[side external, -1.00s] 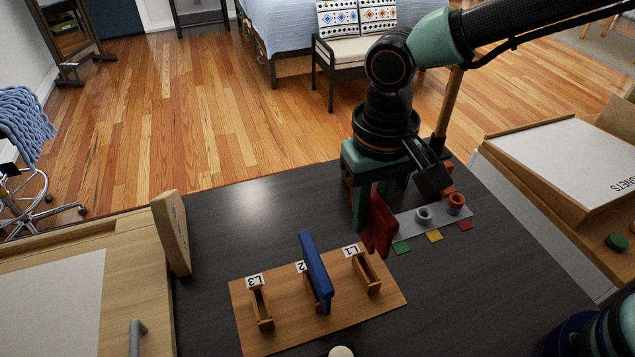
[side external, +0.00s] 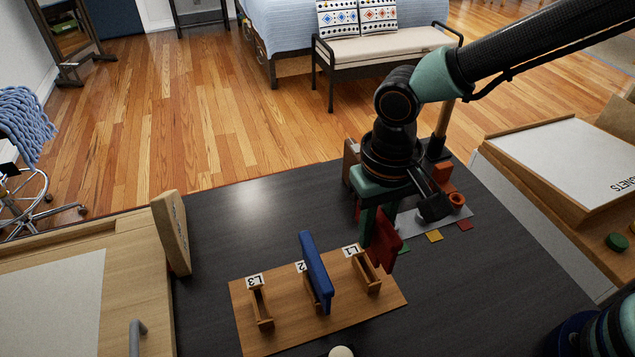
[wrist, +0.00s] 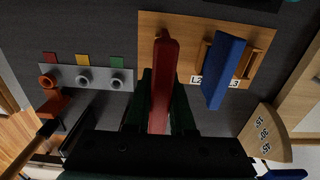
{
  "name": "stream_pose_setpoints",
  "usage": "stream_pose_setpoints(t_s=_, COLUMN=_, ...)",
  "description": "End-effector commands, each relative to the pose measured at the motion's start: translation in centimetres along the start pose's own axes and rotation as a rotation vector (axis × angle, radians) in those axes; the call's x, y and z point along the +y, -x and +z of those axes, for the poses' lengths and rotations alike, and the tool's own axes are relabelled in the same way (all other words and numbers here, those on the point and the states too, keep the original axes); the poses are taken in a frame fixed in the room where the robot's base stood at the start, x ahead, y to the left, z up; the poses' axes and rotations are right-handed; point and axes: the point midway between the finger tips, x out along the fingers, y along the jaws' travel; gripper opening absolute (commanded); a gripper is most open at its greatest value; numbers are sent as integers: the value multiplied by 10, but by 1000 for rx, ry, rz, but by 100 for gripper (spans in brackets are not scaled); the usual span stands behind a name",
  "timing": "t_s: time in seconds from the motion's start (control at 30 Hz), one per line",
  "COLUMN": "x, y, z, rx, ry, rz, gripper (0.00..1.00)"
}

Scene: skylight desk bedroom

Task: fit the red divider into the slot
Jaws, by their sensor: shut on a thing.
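My gripper (side external: 379,220) is shut on the red divider (side external: 388,246) and holds it upright. In the wrist view the divider (wrist: 164,75) stands between my two fingers (wrist: 162,100). The wooden slot board (side external: 338,318) has slots labelled L1, L2 and L3. The divider is just behind and right of the empty L1 slot (side external: 371,285). In the wrist view it hides L1, so I cannot tell their exact gap. A blue divider (side external: 316,270) stands in L2. The L3 slot (side external: 262,308) is empty.
A grey plate with ring-shaped pegs (wrist: 85,78) and coloured squares lies behind my gripper. A wooden upright block (side external: 171,233) stands at the left. A wooden tray-like board (side external: 570,165) is at the right. The dark desk is clear left of the slot board.

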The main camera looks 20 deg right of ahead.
Motion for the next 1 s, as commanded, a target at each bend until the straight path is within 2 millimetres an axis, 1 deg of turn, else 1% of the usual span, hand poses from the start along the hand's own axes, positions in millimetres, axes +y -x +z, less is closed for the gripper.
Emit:
stream_pose_setpoints(t_s=0.03, x=0, y=-5, z=0, rx=-1, ry=0, rz=1, gripper=0)
stream_pose_setpoints(t_s=0.2, x=0, y=-18, z=0, rx=-1, ry=0, rz=1, gripper=0)
stream_pose_setpoints(t_s=0.4, x=0, y=-25, z=0, rx=0, ry=0, rz=0, gripper=0)
stream_pose_setpoints(t_s=1.0, x=0, y=-27, z=0, rx=0, ry=0, rz=0, gripper=0)
